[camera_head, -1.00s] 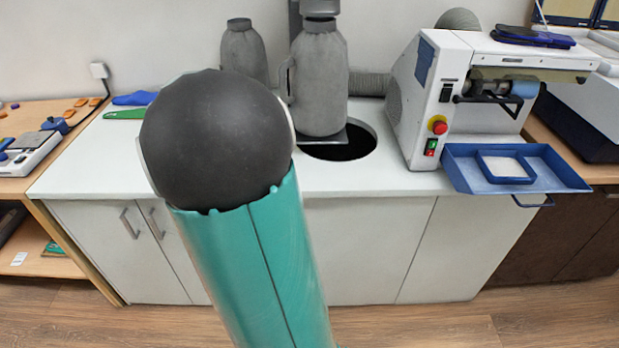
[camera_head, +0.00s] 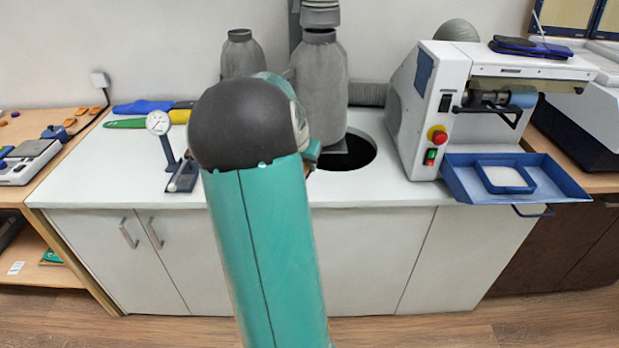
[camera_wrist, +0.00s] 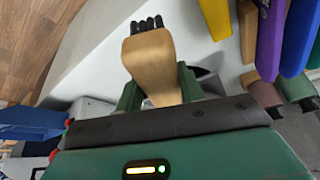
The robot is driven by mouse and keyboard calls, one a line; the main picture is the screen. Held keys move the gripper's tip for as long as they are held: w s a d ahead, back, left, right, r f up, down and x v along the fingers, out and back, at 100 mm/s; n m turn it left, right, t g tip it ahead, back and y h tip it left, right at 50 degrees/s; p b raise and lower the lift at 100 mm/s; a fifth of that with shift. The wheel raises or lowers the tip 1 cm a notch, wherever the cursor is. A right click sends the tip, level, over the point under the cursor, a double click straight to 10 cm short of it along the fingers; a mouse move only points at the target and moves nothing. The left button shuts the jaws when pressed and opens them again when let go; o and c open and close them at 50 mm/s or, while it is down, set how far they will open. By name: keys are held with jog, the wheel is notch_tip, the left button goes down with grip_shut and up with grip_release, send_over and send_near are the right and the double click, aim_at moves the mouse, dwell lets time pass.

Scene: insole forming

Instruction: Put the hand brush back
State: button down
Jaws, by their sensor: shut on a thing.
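The hand brush (camera_wrist: 150,58) has a pale wooden body and dark bristles at its far end in the wrist view. My gripper (camera_wrist: 158,90) is shut on it, with one green finger on each side of the wood. In the head view my arm covers the brush and most of the gripper. The arm reaches over the front of the white worktop (camera_head: 400,190). No bare resting place for the brush can be made out.
A dial gauge (camera_head: 159,124) stands left of my arm. Blue, green and yellow pieces (camera_head: 142,107) lie behind it. The white grinding machine (camera_head: 440,105) has a blue tray (camera_head: 460,178) in front.

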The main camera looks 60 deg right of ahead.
jog(key=x, duration=0.4)
jog(key=d+x, duration=0.1)
jog(key=x, duration=0.1)
jog(key=shift+s+d+r, duration=0.1)
jog(key=shift+d+r, duration=0.05)
jog(key=shift+d, duration=0.05)
jog(key=shift+d+f, duration=0.1)
jog(key=shift+f, duration=1.45)
jog(key=shift+f, duration=0.15)
jog(key=c, duration=0.9)
grip_release()
